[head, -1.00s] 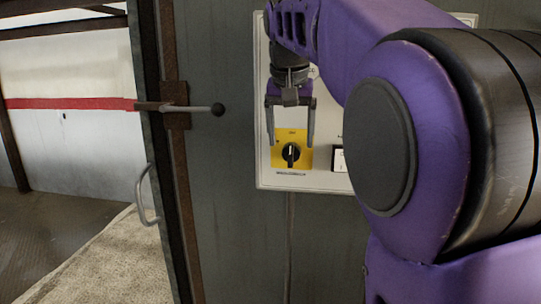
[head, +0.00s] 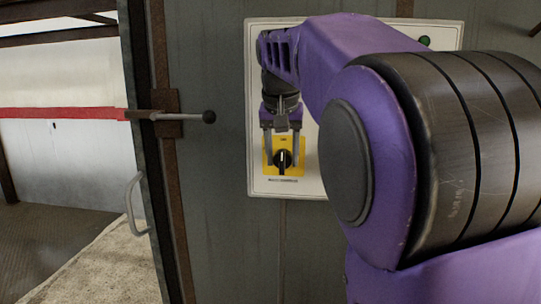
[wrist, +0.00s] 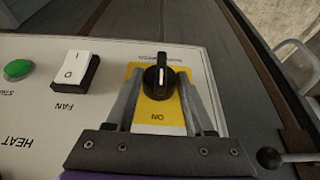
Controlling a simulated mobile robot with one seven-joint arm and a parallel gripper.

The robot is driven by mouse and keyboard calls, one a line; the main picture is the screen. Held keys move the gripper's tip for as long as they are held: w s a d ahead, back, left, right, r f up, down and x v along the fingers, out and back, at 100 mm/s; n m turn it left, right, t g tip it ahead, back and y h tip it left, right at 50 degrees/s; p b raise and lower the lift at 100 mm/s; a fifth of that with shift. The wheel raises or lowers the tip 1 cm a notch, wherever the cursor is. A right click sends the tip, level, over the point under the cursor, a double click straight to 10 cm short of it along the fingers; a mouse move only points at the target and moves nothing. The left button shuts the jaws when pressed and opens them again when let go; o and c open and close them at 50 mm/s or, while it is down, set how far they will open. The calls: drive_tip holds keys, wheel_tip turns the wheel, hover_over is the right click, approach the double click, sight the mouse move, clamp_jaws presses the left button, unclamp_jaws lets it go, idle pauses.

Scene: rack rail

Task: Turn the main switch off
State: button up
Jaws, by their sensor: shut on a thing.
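The main switch is a black rotary knob (head: 283,161) on a yellow plate (head: 299,171). It also shows in the wrist view (wrist: 158,90), with its plate (wrist: 165,128) marked ON, upside down there. The knob's grip bar with its white line stands upright, in line with the ON mark. My gripper (head: 282,157) is at the switch, one finger on each side of the knob. In the wrist view, my gripper (wrist: 160,78) is shut on the knob. The fingers cover the plate's side edges.
A white panel (head: 258,100) carries the switch. Beside the switch are a FAN rocker switch (wrist: 75,72) and a green button (wrist: 17,69). A lever with a black ball end (head: 208,117) sticks out left of the panel. A door handle (head: 131,205) is farther left.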

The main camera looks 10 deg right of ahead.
clamp_jaws()
drive_tip(key=shift+r+p, duration=0.1)
drive_tip(key=shift+p, duration=0.3)
drive_tip(key=shift+a+r+n+g+h+p, duration=0.1)
drive_tip(key=shift+a+n+g+h+p, duration=0.15)
drive_tip(key=shift+h+p, duration=0.75)
drive_tip(key=h+p, duration=0.1)
drive_tip(key=g+h+p, duration=0.1)
drive_tip(key=h, duration=0.1)
drive_tip(key=n+h+p, duration=0.1)
drive_tip(key=h, duration=0.1)
drive_tip(key=shift+w+a+f+p, duration=0.15)
drive_tip(key=shift+a+f+p, duration=0.05)
drive_tip(key=shift+a+p, duration=0.1)
drive_tip(key=h, duration=0.1)
drive_tip(key=n+h+p, duration=0.1)
drive_tip(key=h, duration=0.1)
drive_tip(key=g+h+p, duration=0.1)
drive_tip(key=h, duration=0.1)
drive_tip(key=shift+a+f+n, duration=0.1)
drive_tip(key=shift+f+n, duration=0.15)
drive_tip(key=shift+f, duration=0.1)
drive_tip(key=h, duration=0.1)
drive_tip(key=n+h, duration=0.1)
drive_tip(key=h, duration=0.2)
drive_tip(key=shift+f+p, duration=0.3)
drive_tip(key=shift+p, duration=0.05)
drive_tip(key=shift+n+h, duration=0.3)
drive_tip(key=shift+h, duration=0.1)
